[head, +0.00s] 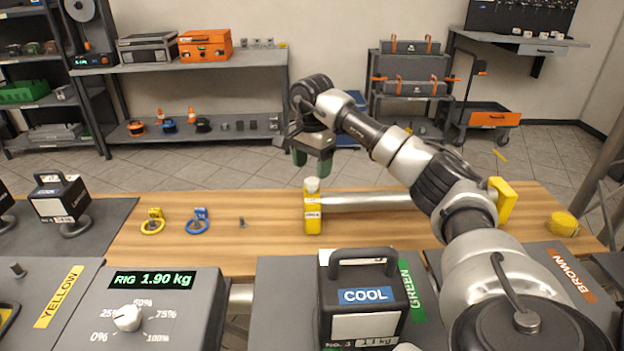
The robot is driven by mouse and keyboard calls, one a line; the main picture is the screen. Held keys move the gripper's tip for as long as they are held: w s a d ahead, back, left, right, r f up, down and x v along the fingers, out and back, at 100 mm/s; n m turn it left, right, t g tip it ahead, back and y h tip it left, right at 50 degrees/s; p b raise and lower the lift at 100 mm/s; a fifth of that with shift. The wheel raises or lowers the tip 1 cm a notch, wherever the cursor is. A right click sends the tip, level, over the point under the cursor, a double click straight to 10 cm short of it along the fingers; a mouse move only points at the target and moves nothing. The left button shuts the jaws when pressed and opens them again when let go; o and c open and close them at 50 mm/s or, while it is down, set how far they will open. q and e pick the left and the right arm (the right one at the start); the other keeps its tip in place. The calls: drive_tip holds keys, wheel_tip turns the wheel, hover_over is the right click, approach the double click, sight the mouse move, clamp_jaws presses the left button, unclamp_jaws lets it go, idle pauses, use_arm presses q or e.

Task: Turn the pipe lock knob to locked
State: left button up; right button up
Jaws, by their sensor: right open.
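The pipe lock is a yellow block (313,218) on the wooden table, with a pale knob (312,185) on top and a small white label too small to read. A silver pipe (365,201) runs from it to the right, toward a yellow end support (503,202); my arm hides part of it. My right gripper (312,161) points down just above the knob, apart from it as far as I can tell. Which way the knob is turned cannot be read. My left gripper is out of view.
Yellow (152,223) and blue (197,222) ring tags lie left of the lock. A yellow tape roll (563,224) is at right.

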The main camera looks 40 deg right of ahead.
sight(312, 180)
drive_tip(key=shift+f, duration=2.05)
drive_tip(key=c, duration=0.9)
